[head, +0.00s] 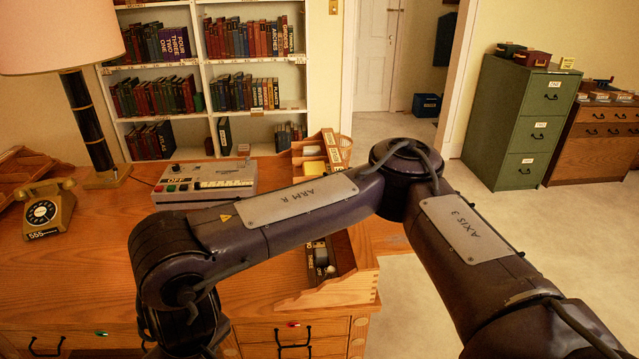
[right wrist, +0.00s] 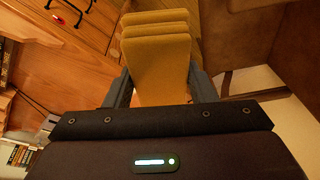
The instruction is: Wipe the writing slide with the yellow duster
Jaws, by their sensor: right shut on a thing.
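The yellow duster (right wrist: 158,62) is between the fingers of my right gripper (right wrist: 160,82) in the right wrist view. The gripper is shut on it, and its layered yellow body extends beyond the fingers. In the head view my right arm reaches over the desk and bends down at the left, and its gripper is hidden or out of frame. My left gripper is in neither view. I cannot make out a pulled-out writing slide. A small red knob (head: 293,324) and a small green knob (head: 101,333) show on the desk front.
The desk (head: 80,270) carries a lamp (head: 88,125), a telephone (head: 46,212) and a grey machine (head: 205,184). A wooden organiser (head: 345,290) lines its right edge, partly behind my arm. A green cabinet (head: 520,120) stands at the right, with open carpet before it.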

